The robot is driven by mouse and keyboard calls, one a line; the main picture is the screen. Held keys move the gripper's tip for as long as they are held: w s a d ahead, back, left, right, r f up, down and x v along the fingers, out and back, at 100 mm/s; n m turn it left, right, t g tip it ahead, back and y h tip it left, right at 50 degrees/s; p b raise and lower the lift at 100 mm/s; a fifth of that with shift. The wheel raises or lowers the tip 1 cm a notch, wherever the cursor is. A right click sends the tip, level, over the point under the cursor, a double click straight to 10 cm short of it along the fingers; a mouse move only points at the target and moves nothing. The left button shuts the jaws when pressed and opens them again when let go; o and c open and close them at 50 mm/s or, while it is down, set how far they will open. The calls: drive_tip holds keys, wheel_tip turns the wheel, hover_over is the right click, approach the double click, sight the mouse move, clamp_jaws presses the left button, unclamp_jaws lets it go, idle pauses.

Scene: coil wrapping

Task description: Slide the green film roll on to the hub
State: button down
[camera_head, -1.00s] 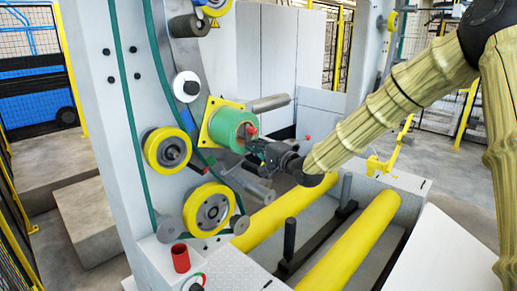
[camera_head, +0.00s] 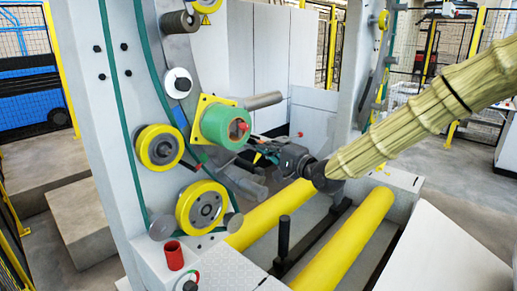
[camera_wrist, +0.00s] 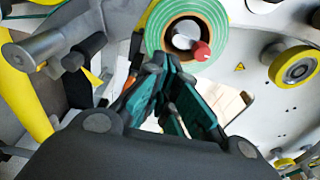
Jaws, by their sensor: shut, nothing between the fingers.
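The green film roll (camera_head: 218,126) sits around the hub, in front of a square yellow plate (camera_head: 202,104) on the machine's upright. A red knob (camera_head: 242,127) shows at the hub's outer end. In the wrist view, the roll (camera_wrist: 154,31) is a green ring at the top, with the hub's grey end (camera_wrist: 186,34) inside it and the red knob (camera_wrist: 202,51) at its lower right. My gripper (camera_head: 254,144) is just right of and below the roll, apart from it. Its fingers (camera_wrist: 163,66) are shut and empty, pointing toward the roll.
Yellow-rimmed rollers (camera_head: 160,148) and a dark green strip (camera_head: 152,80) run along the upright. A grey bar (camera_head: 262,101) sticks out behind the roll. Two yellow cylinders (camera_head: 345,240) lie below my arm. A red cup (camera_head: 174,256) stands at the lower left.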

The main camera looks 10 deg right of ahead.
drive_tip(key=v, duration=0.1)
drive_tip(key=b+v, duration=0.1)
drive_tip(key=v, duration=0.1)
drive_tip(key=b+v, duration=0.1)
drive_tip(key=v, duration=0.1)
drive_tip(key=shift+s+a+f, duration=0.15)
drive_tip(key=shift+s, duration=0.15)
drive_tip(key=shift+s, duration=0.15)
